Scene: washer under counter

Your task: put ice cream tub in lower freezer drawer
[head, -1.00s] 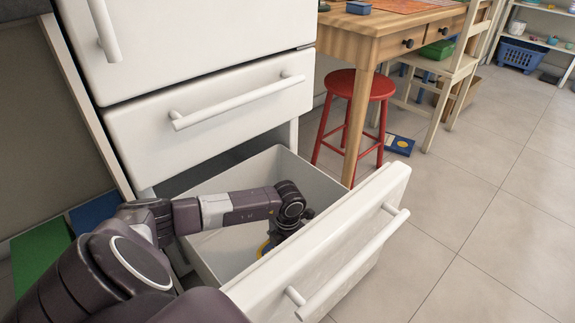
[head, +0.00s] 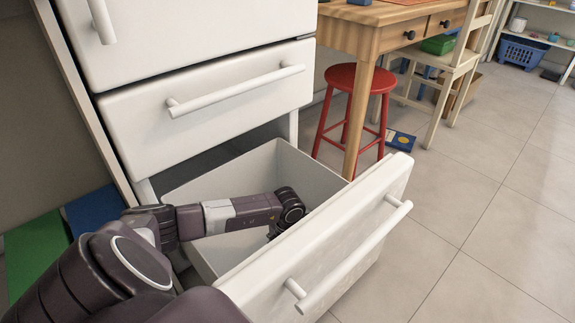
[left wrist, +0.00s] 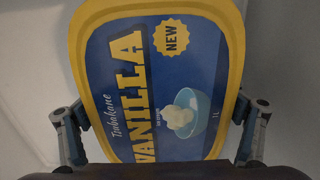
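The ice cream tub (left wrist: 150,75), with a blue "Vanilla" lid and yellow rim, fills the middle of the left wrist view. My left gripper (head: 274,232) is down inside the open lower freezer drawer (head: 312,172), close behind its front panel. In the left wrist view its two fingers sit against opposite sides of the tub's rim, so it appears shut on the tub. In the head view the tub is hidden behind the drawer front and my arm. Whether the tub touches the drawer floor cannot be told. My right gripper is not in view.
The drawer's front panel with its bar handle (head: 350,260) sticks out over the tiled floor. The upper drawer (head: 215,105) is shut above. A red stool (head: 353,85) and wooden table stand to the right. Floor at the right is clear.

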